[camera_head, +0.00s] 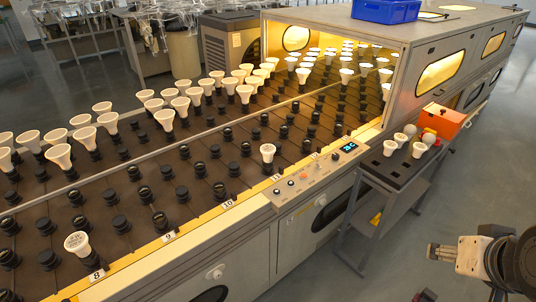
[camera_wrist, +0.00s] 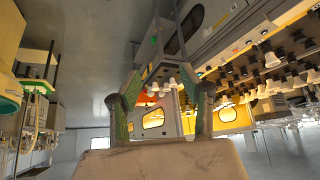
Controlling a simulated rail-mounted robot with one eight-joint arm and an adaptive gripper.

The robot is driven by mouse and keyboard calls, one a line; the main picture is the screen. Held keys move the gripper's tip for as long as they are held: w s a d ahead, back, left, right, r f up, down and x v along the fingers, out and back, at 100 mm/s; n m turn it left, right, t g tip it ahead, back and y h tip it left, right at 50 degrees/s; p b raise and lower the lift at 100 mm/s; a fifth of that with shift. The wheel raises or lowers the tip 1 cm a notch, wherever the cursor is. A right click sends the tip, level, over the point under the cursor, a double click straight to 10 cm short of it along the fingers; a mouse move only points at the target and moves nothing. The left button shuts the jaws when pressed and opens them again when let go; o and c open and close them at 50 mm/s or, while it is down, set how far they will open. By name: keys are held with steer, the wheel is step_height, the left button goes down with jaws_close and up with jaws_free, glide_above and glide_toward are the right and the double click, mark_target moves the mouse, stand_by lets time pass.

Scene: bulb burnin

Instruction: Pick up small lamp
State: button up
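Several small white lamps stand on the dark side cart (camera_head: 382,167) at the right: flared ones such as the front lamp (camera_head: 390,148) and the lamp (camera_head: 419,150), and a rounder one (camera_head: 428,137) by the orange box. Which one is the small lamp I cannot tell. White flared lamps also sit in the rack sockets, such as the near lamp (camera_head: 77,243) and the lamp (camera_head: 267,152). My gripper (camera_head: 436,251) is at the lower right, well apart from the cart. In the wrist view my gripper (camera_wrist: 160,105) has its fingers spread with nothing between them.
An orange box (camera_head: 443,120) sits at the cart's far end. The long burn-in rack (camera_head: 240,215) runs beside the cart, with a control panel (camera_head: 320,172) on its edge. A blue crate (camera_head: 386,11) is on the oven top. The floor (camera_head: 455,195) right of the cart is clear.

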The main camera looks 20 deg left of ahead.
steer(key=o, duration=0.7)
steer(key=shift+o, duration=0.2)
steer(key=shift+r, duration=0.1)
steer(key=w+a+r+n+g+y, duration=0.1)
steer(key=w+a+r+n, duration=0.45)
steer(key=w, duration=0.75)
steer(key=n+g+y+p, duration=0.1)
steer(key=n+g+y, duration=0.3)
steer(key=n, duration=0.5)
glide_above(268, 148)
steer(key=s+d, duration=0.1)
steer(key=d, duration=0.4)
step_height(268, 148, down, 12)
steer(key=g, duration=0.1)
steer(key=shift+h, duration=0.3)
steer(key=b+x, duration=0.1)
steer(key=x, duration=1.2)
steer(key=shift+a+f, duration=0.1)
steer(key=shift+a, duration=0.05)
